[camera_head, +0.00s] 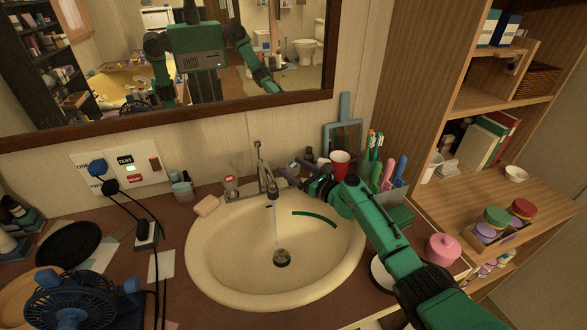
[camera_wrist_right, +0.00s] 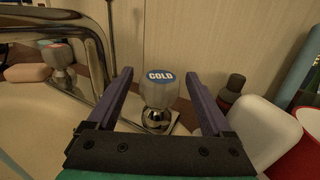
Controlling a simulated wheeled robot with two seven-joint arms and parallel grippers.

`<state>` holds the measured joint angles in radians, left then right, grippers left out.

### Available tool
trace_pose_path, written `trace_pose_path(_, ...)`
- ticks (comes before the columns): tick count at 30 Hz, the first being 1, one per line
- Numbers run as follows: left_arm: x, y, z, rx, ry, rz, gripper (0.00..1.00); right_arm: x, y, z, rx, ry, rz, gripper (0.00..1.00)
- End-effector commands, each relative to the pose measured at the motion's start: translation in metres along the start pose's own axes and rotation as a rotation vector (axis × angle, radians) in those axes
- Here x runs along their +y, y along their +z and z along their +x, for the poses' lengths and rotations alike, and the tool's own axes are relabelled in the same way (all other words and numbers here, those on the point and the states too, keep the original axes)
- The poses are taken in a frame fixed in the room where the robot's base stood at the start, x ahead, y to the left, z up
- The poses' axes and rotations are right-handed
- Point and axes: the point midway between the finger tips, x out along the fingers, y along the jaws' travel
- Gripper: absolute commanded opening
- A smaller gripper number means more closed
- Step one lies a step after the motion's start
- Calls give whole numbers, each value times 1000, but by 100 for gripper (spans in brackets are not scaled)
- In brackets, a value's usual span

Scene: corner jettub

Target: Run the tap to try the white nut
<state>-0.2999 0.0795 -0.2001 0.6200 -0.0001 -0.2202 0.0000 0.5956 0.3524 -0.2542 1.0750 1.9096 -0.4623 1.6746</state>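The chrome tap (camera_head: 265,172) stands at the back of the cream basin (camera_head: 210,270). A thin pale stream of water (camera_head: 275,228) shows below its spout, above the drain (camera_head: 282,258). My right gripper (camera_head: 292,174) is at the tap's right side. In the right wrist view the cold knob (camera_wrist_right: 160,90), with a blue COLD cap, stands between the open fingers of my right gripper (camera_wrist_right: 160,82), with gaps on both sides. The other knob (camera_head: 231,182) is left of the spout. I see no white nut. My left gripper is not in view.
A red cup (camera_head: 340,162) and toothbrushes (camera_head: 374,145) stand right of the tap. Soap (camera_head: 206,206) lies left of the basin. A blue fan (camera_head: 70,300) and black cables (camera_head: 135,205) fill the left counter. A wooden shelf (camera_head: 500,190) stands at right.

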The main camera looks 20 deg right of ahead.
Motion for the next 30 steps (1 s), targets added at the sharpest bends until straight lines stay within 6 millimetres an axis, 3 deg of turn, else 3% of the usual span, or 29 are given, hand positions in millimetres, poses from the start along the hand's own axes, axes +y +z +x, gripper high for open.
trace_pose_path(11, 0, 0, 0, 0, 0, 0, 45, 0, 0, 0, 0, -1, -1, 87)
trace_pose_path(16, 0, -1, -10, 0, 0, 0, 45, 0, 2, -9, 1, 0, 1, 87)
trace_pose_path(30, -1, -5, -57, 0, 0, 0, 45, 0, 3, -100, 3, -1, 1, 87)
